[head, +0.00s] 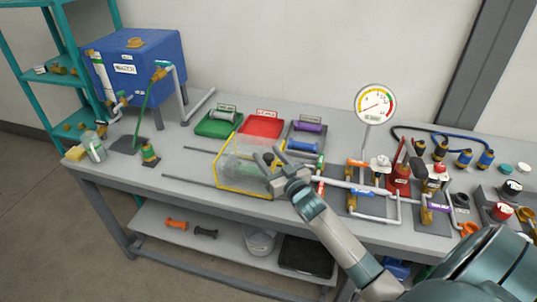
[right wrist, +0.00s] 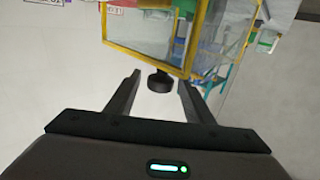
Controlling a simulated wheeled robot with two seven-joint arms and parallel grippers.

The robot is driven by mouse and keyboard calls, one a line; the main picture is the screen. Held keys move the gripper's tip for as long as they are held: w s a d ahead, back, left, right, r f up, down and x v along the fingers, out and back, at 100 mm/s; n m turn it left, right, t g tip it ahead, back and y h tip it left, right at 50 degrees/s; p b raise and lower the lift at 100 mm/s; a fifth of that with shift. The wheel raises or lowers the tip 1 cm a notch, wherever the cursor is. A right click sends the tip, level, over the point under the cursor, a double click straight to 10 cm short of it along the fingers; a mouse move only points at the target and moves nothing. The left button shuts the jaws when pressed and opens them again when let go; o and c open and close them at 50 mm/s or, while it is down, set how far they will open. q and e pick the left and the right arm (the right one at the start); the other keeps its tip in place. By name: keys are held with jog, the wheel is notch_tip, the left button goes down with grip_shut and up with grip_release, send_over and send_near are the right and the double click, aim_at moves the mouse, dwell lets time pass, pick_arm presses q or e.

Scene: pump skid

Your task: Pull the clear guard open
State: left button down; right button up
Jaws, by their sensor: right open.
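The clear guard (head: 240,162) is a see-through box with yellow edges, standing on the grey bench over two thin rails. My right gripper (head: 270,157) is at its right side, with its fingers spread. In the right wrist view the guard's yellow-framed clear panel (right wrist: 148,35) fills the top middle. A short dark round knob (right wrist: 160,82) sticks out from its lower edge and lies between the open fingertips, with a gap on each side. The fingers are not closed on it. My left gripper is not in view.
Green (head: 219,123) and red (head: 262,126) trays stand behind the guard. A blue tank (head: 140,70) stands at the left. Pipes, valves and a pressure gauge (head: 375,104) crowd the right. The bench (head: 185,170) is mostly clear left of the guard, apart from the rails.

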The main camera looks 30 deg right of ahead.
jog(key=shift+w, duration=0.1)
jog(key=shift+c, duration=0.3)
grip_shut()
jog(key=w+a+b, duration=0.6)
jog(key=w+a, duration=0.8)
jog(key=w, duration=0.3)
jog(key=shift+a, duration=0.2)
jog(key=shift+o, duration=0.3)
grip_release()
jog(key=shift+s, duration=0.1)
